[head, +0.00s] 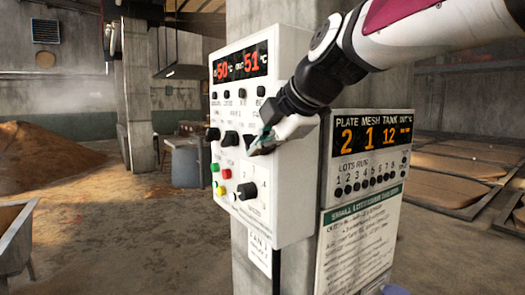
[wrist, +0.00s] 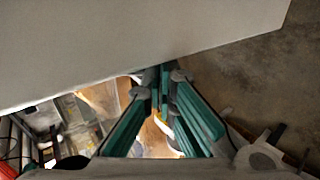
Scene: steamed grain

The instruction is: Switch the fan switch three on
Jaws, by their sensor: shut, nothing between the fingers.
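The white control box (head: 283,70) hangs on a pillar, with red displays reading 50 and 51. A row of large black switches crosses its front: a left one (head: 213,134), a middle one (head: 231,139) and a right one, partly hidden by my gripper (head: 256,146). Their labels are too small to read, so I cannot tell which is fan switch three. My gripper is shut and empty, its tips close to the right switch; I cannot tell if they touch it. In the wrist view my green-padded fingers (wrist: 162,78) meet beside a pale box surface (wrist: 150,40).
Below the switches are coloured buttons (head: 221,190) and a black rotary knob (head: 247,191). A second display box (head: 365,155) and a printed sign (head: 358,235) stand right of the control box. A grain heap (head: 40,160) lies far left.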

